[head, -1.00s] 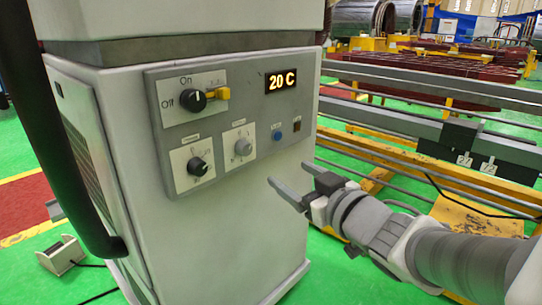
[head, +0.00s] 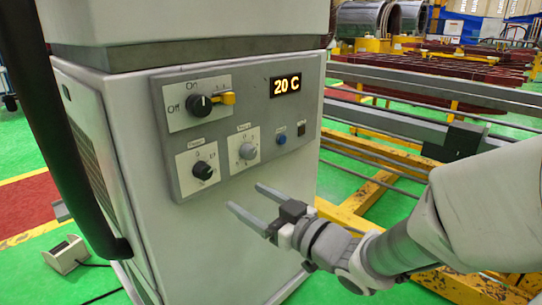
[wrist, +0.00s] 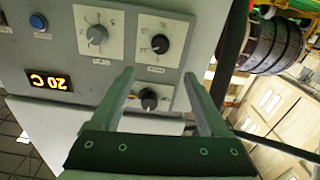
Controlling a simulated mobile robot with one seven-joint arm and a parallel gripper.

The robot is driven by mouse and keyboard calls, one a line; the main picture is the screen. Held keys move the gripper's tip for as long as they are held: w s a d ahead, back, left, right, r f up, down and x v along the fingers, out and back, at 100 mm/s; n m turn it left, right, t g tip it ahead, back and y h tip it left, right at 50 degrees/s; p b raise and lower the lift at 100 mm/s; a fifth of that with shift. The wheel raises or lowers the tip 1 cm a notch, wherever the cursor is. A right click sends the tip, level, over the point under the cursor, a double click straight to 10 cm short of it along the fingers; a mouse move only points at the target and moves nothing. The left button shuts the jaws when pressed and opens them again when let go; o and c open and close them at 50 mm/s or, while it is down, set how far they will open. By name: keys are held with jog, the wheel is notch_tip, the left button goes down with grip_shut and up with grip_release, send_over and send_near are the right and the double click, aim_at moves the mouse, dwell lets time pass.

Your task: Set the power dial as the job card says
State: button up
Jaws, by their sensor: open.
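The control panel (head: 225,185) is on the front of a white cabinet. Its lower left black dial (head: 203,170) has a label I read, with some doubt, as "Power". That dial also shows in the wrist view (wrist: 160,43), where the panel appears upside down. My gripper (head: 247,197) is open and empty, in front of the cabinet and below and right of the dial in the head view. In the wrist view its fingers (wrist: 158,75) point toward the panel, with the black dial beyond the tips. I see no readable job card.
A black On/Off switch (head: 200,105) with a yellow piece (head: 227,98) is above the dial. A grey dial (head: 248,150), a blue button (head: 281,139) and a "20 C" display (head: 286,86) lie to the right. A black bar (head: 75,150) runs along the left. Yellow-framed racks stand behind.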

aim_at(207, 172)
jog(key=x, duration=1.3)
jog(key=shift+c, duration=0.3)
grip_shut()
